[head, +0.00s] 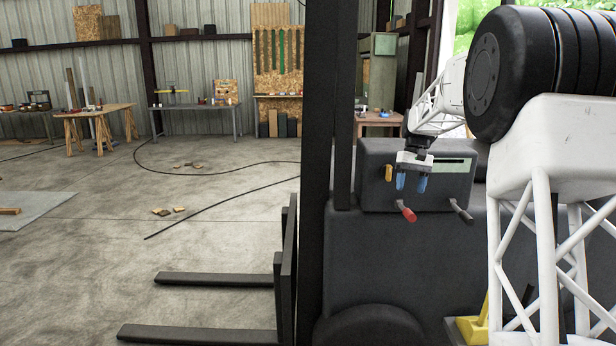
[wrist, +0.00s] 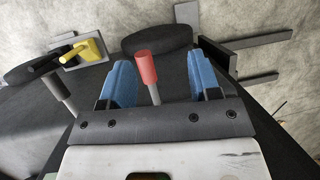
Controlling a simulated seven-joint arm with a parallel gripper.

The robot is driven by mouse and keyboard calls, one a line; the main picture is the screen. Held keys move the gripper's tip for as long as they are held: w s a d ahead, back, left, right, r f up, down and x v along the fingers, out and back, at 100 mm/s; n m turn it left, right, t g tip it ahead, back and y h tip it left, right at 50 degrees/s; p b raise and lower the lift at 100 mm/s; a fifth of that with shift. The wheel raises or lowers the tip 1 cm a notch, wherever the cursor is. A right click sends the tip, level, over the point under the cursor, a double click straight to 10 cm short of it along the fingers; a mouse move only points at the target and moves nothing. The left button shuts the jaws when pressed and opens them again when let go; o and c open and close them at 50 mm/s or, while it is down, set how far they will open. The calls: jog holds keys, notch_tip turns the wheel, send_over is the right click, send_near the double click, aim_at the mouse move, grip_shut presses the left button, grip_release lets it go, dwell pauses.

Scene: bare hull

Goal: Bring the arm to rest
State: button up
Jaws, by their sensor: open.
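My gripper (head: 411,182) hangs from my white arm over the dark control box of a forklift-like machine, its two blue fingers apart and empty. Below the fingers is a lever with a red knob (head: 408,214). In the wrist view the red knob (wrist: 146,68) appears between the spread fingers of my gripper (wrist: 162,80), nearer the left one, with a gap on both sides. I cannot tell how far beyond the fingertips it lies.
A grey-tipped lever (head: 461,210) is right of the red one, and a yellow knob (head: 388,173) is at the left of the control box (head: 440,190). The dark mast (head: 318,150) stands to the left, with forks (head: 215,279) low over open concrete floor. Workbenches (head: 195,108) line the back wall.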

jog(key=s+a+r+t, duration=0.1)
jog(key=s+a+r, duration=0.15)
jog(key=s, duration=0.65)
jog(key=s+a+r+t+h, duration=0.1)
jog(key=s+a, duration=0.2)
jog(key=s, duration=0.7)
jog(key=s+a+r+t, duration=0.1)
jog(key=s+a+r, duration=0.15)
jog(key=s, duration=0.65)
jog(key=s+a+f+t, duration=0.1)
jog(key=s+f, duration=0.2)
jog(key=s, duration=0.6)
jog(key=s+a+f+t, duration=0.1)
jog(key=s+f, duration=0.3)
jog(key=s, duration=0.4)
jog(key=s+a+f+t, duration=0.1)
jog(key=s+f, duration=0.3)
jog(key=s, duration=0.5)
jog(key=shift+s+a+h, duration=0.3)
jog(key=shift+a+h, duration=0.1)
jog(key=shift+a, duration=0.25)
jog(key=shift+c, duration=0.3)
